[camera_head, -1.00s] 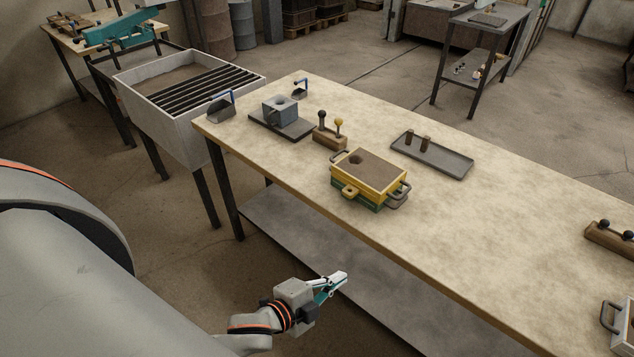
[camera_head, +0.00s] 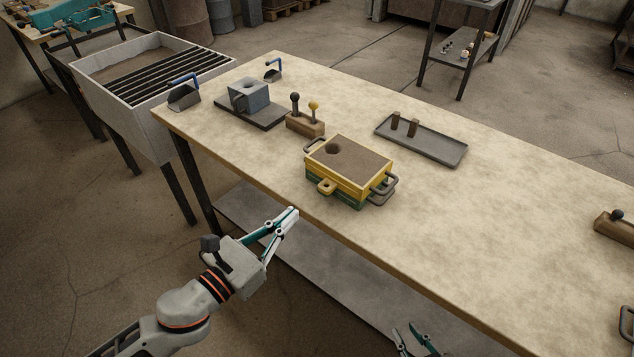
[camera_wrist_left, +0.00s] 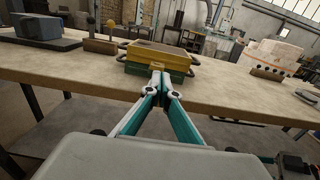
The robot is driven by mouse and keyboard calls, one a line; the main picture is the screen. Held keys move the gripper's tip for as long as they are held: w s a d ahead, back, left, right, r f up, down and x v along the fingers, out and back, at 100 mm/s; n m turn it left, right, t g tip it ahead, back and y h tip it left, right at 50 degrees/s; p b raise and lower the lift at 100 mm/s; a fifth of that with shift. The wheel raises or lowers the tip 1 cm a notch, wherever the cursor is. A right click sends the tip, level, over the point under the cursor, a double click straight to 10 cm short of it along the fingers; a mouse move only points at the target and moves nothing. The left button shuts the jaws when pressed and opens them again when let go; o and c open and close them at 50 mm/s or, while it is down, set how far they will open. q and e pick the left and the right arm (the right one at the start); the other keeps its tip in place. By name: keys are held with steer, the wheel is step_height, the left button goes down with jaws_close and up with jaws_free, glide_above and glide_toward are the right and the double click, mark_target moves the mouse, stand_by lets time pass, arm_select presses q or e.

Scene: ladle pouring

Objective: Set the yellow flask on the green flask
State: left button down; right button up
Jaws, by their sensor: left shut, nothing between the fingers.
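The yellow flask (camera_head: 338,180), a box frame filled with brown sand with one round hole in its top, rests on the green flask (camera_head: 345,199) near the table's front edge. The two look roughly lined up; whether they are fully seated I cannot tell. In the left wrist view the yellow flask (camera_wrist_left: 157,54) also lies above the green flask (camera_wrist_left: 143,69). My left gripper (camera_head: 292,214) is shut and empty, in front of the table edge, apart from the flasks. My right gripper (camera_head: 415,334) shows only its fingers at the bottom edge, spread apart and empty.
Behind the flasks are a wooden block with two knobbed pins (camera_head: 305,124), a grey block on a dark plate (camera_head: 248,95) and a grey tray (camera_head: 440,148) with two brown pegs. A scoop (camera_head: 184,96) lies at the left corner.

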mark_target(332, 177)
arm_select(q)
steer(key=x, duration=1.2)
steer(key=shift+w+d, duration=0.1)
steer(key=shift+w, duration=0.05)
steer(key=shift+p+x, duration=0.45)
steer(key=shift+x, duration=0.35)
steer(key=shift+f, duration=0.1)
